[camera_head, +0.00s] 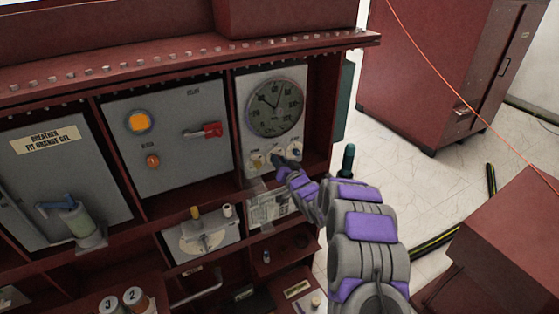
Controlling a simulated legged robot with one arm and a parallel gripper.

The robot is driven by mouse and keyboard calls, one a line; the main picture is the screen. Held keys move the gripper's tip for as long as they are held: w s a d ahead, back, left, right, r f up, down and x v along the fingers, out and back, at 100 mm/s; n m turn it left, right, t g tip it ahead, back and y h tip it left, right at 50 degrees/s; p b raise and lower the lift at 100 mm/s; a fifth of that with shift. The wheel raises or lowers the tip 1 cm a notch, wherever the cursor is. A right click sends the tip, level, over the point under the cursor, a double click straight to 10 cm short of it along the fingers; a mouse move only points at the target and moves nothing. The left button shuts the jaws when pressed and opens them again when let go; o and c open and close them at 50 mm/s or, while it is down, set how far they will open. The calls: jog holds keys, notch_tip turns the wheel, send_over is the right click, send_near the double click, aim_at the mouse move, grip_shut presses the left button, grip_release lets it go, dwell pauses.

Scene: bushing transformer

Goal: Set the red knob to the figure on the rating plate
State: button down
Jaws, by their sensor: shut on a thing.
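My gripper (283,164) reaches to the row of small knobs below the round dark-faced gauge (275,107). It is shut on the middle knob there, which is mostly hidden by the fingers, so I cannot tell its colour. A pale yellowish knob (257,160) shows to its left and a small blue-topped one (295,153) to its right. A pale plate with printing (268,210), perhaps the rating plate, is below the gauge panel, partly behind my arm. Its figures are too small to read.
On the panel to the left are a red handle (212,130), an orange lamp (139,122) and an orange button (153,161). A dial plate (204,241) lies lower down. Red partitions frame the gauge bay closely. A red cabinet (440,70) stands at the right, with floor between.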

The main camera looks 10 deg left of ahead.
jog(key=c, duration=1.1)
grip_release()
jog(key=shift+w+f, duration=0.1)
jog(key=shift+f, duration=0.05)
jog(key=shift+o, duration=1)
jog(key=v, duration=1.7)
jog(key=shift+p, duration=0.45)
jog(key=shift+d, duration=0.1)
